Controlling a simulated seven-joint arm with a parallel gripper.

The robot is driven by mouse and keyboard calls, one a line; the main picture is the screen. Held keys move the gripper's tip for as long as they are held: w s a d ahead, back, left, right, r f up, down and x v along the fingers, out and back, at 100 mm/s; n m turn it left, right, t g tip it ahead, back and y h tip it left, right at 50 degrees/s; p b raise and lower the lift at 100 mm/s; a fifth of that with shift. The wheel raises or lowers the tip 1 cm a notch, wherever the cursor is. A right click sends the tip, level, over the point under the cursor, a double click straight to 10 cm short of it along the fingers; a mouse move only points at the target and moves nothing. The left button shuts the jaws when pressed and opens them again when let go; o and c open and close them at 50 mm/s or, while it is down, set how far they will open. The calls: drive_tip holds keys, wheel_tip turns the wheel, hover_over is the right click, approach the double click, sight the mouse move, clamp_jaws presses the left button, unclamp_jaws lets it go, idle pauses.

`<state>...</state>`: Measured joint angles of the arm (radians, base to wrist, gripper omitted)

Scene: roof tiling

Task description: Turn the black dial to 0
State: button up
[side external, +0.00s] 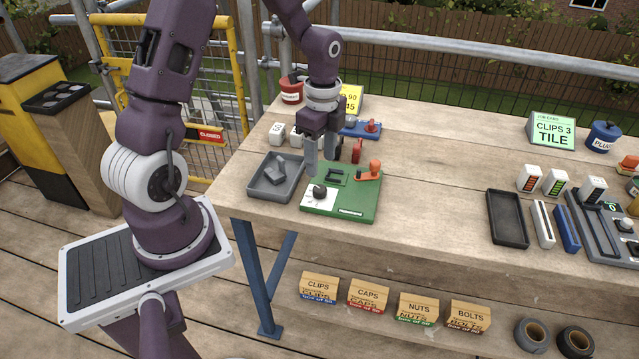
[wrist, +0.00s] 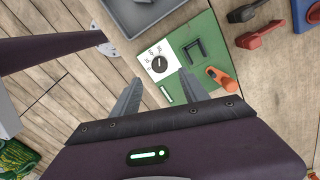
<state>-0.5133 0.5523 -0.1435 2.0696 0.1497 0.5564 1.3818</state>
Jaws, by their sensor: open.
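The black dial (side external: 319,191) sits on a white scale plate (side external: 318,200) at the left front of a green board (side external: 357,209) on the bench. In the wrist view the dial (wrist: 159,64) shows on its plate, with marks around it too small to read. A light pointer mark shows on the dial, but which number it meets cannot be told. My gripper (side external: 324,170) is open and empty, pointing down over the board near the dial. In the wrist view my gripper (wrist: 158,90) has its two fingers spread apart, with the dial beyond and between them, not touched.
The green board also carries a dark bracket (wrist: 195,50) and an orange lever (side external: 375,170). A grey tray (side external: 267,187) with a grey part lies at its left. A red-handled item (side external: 357,151) and a blue fixture (side external: 362,128) stand behind.

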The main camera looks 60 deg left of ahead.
sight(319, 188)
wheel_tip(319, 188, down, 8)
drive_tip(key=shift+s+f, duration=0.1)
drive_tip(key=shift+s, duration=0.05)
clamp_jaws()
